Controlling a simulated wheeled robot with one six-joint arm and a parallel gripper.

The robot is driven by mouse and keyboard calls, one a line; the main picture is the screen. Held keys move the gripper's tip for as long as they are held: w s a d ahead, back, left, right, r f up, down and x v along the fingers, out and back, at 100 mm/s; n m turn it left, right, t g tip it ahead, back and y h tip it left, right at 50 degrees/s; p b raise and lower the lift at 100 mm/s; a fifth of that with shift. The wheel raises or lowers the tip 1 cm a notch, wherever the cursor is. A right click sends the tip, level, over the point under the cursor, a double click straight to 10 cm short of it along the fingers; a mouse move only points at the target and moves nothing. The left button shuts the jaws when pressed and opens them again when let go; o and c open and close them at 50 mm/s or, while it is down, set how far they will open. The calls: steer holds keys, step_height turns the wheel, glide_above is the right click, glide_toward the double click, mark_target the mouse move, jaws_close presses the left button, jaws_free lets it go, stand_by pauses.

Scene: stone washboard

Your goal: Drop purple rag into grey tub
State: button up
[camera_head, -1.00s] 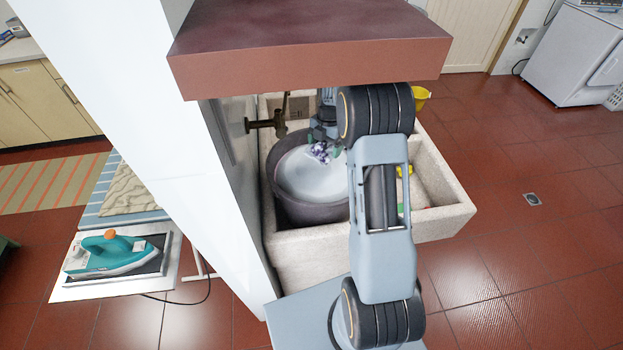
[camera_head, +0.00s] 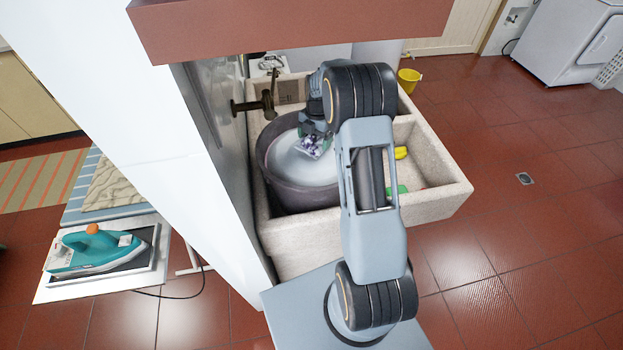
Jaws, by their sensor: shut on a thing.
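The grey tub (camera_head: 268,180) stands in the left basin of the stone sink, with pale, whitish content inside. My gripper (camera_head: 313,143) is over the right part of the tub's opening, pointing down. It is shut on the purple rag (camera_head: 312,149), a small crumpled purple and white bundle. The rag shows against the pale inside of the tub; I cannot tell how high it is above the content. My arm hides the tub's right side.
The stone sink (camera_head: 437,205) surrounds the tub. A dark tap (camera_head: 252,106) juts from the wall at its left. A yellow item (camera_head: 401,153) and a green item (camera_head: 397,190) lie in the right basin. A brown slab (camera_head: 290,30) overhangs the top. A yellow bucket (camera_head: 409,80) stands behind.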

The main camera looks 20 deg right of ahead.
steer(key=o, duration=0.7)
steer(key=r, duration=0.4)
steer(key=r+b, duration=0.1)
steer(key=r, duration=0.4)
steer(key=d+r+b, duration=0.1)
steer(key=r, duration=0.4)
steer(key=shift+w, duration=0.3)
steer(key=shift+f, duration=0.1)
